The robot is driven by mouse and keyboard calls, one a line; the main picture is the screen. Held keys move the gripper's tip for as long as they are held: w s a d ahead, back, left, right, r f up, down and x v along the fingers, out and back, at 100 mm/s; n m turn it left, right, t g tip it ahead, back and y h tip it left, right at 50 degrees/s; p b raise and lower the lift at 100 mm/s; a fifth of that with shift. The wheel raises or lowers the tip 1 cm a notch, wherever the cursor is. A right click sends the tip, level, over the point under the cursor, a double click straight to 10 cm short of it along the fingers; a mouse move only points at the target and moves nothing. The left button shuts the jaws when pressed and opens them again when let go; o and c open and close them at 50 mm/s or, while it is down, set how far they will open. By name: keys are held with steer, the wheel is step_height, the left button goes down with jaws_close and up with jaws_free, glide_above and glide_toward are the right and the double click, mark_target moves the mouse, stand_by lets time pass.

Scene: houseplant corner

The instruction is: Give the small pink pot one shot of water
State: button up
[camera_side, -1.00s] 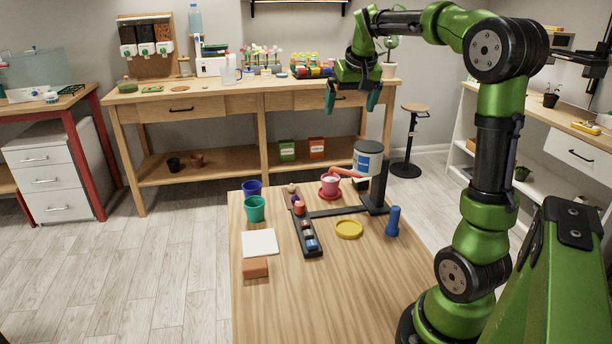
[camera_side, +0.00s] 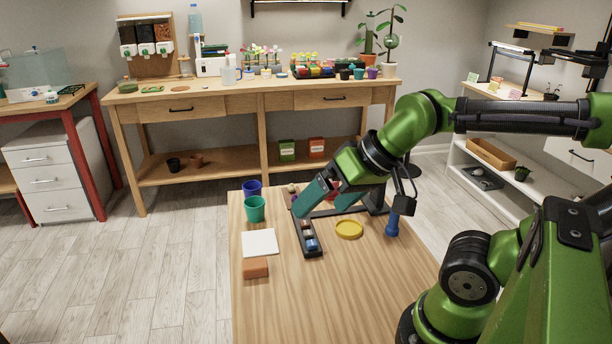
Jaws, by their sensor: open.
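The small pink pot is mostly hidden behind my gripper (camera_side: 320,207). Only a sliver of pink-red shows between the fingers, and I cannot tell whether it is pot or saucer. My gripper is open, its two teal fingers pointing down and left over the far end of the black rack (camera_side: 314,253). I cannot tell whether they touch anything. The rack's near slots hold small blue and dark pieces. The blue-and-white tank on the black stand is hidden behind my wrist; part of the stand's base (camera_side: 377,208) shows.
A blue cup (camera_side: 252,187) and a green cup (camera_side: 255,208) stand left of the rack. A white square (camera_side: 259,243) and a brown block (camera_side: 255,268) lie nearer. A yellow dish (camera_side: 349,229) and a blue upright piece (camera_side: 393,223) are right. The table front is clear.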

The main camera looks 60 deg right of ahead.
jaws_close()
stand_by(0.5)
stand_by(1.1)
